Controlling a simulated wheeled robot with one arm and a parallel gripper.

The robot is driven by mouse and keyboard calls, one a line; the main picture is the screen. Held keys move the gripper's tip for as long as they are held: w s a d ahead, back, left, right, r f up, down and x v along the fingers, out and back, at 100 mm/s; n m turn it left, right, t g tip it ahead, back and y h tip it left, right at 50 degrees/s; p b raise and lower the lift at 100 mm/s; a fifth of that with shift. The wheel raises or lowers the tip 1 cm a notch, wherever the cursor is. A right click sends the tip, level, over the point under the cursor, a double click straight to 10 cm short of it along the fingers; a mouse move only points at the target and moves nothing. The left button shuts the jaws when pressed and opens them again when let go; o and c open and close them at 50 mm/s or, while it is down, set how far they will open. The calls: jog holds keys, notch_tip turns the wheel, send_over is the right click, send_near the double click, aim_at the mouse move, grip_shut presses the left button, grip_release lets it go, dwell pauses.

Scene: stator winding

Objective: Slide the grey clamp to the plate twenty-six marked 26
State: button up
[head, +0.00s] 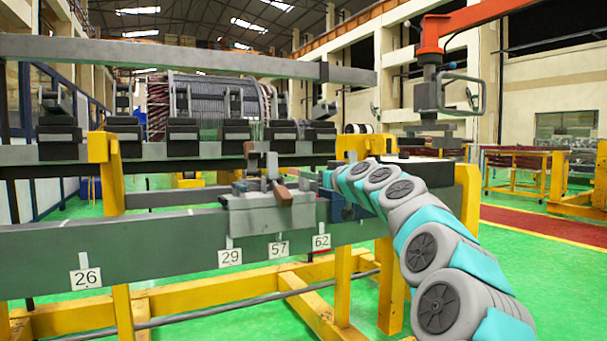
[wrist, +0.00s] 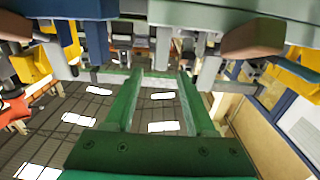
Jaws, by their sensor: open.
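The grey clamp (head: 268,212) sits on the long grey beam (head: 165,246), above the 29 and 57 plates and left of the 62 plate. It has upright posts and brown handles (head: 282,195). The white plate marked 26 (head: 86,279) is on the beam's front face at far left, well apart from the clamp. My arm reaches in from the right, and its end is close to the clamp's right side; the fingers cannot be made out there. In the wrist view my gripper (wrist: 160,76) is open, with two green fingers apart and a brown handle (wrist: 254,38) at upper right.
Plates marked 29 (head: 230,258), 57 (head: 278,249) and 62 (head: 321,242) lie along the beam. The beam's top between the clamp and the 26 plate looks clear. A rear rail with several dark blocks (head: 183,131) runs behind. Yellow supports (head: 116,170) stand between.

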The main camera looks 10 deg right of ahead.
aim_at(308, 193)
jog(key=x, duration=0.4)
jog(key=shift+w+a+f+p, duration=0.15)
jog(key=shift+w+a+p, duration=0.05)
jog(key=shift+p, duration=0.2)
jog(key=shift+w, duration=0.35)
jog(key=shift+w+a+p, duration=0.2)
jog(key=shift+w+p, duration=0.1)
jog(key=shift+w, duration=0.2)
jog(key=shift+w+a, duration=0.1)
jog(key=shift+w, duration=0.2)
grip_shut()
dwell(0.5)
